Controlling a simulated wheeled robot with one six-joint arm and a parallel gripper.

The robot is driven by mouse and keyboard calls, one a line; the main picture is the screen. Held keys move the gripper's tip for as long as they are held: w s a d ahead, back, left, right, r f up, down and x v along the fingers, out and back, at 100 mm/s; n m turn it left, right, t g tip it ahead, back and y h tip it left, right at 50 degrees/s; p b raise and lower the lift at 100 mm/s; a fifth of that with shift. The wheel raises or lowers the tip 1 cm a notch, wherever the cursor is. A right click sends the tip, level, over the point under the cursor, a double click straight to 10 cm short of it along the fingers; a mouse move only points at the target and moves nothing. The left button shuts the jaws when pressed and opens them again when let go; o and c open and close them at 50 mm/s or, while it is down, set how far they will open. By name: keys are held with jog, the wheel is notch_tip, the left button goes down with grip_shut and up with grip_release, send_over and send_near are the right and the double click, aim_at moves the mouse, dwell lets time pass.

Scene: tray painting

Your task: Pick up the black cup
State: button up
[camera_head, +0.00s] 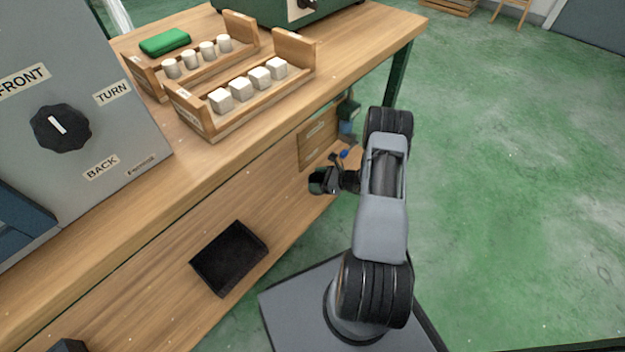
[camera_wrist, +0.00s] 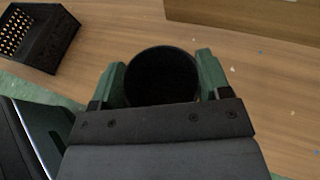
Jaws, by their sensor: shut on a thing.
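The black cup (camera_wrist: 162,76) shows in the wrist view as a dark round shape between the two green fingers of my gripper (camera_wrist: 161,80). The fingers are shut on its sides. Its inside is too dark to make out. In the head view my gripper (camera_head: 325,180) is small and dark at the end of my arm, over the lower wooden shelf beneath the bench top. A dark shape at its tip seems to be the cup (camera_head: 317,182). I cannot tell whether the cup touches the shelf.
A black tray (camera_head: 229,285) lies on the lower shelf. A black perforated bin (camera_wrist: 66,38) and a wooden box (camera_wrist: 245,20) show in the wrist view. The bench top (camera_head: 352,62) overhangs the shelf and holds wooden racks with white blocks (camera_head: 241,89). Green floor at right is clear.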

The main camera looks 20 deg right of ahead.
jog(key=s+r, duration=0.1)
jog(key=s+d+r+p, duration=0.1)
jog(key=s+d+r, duration=0.1)
jog(key=r, duration=0.1)
jog(key=shift+p, duration=0.35)
jog(key=s+d+r+p, duration=0.2)
jog(key=s+d+r, duration=0.1)
jog(key=s, duration=0.4)
jog(key=shift+d, duration=0.4)
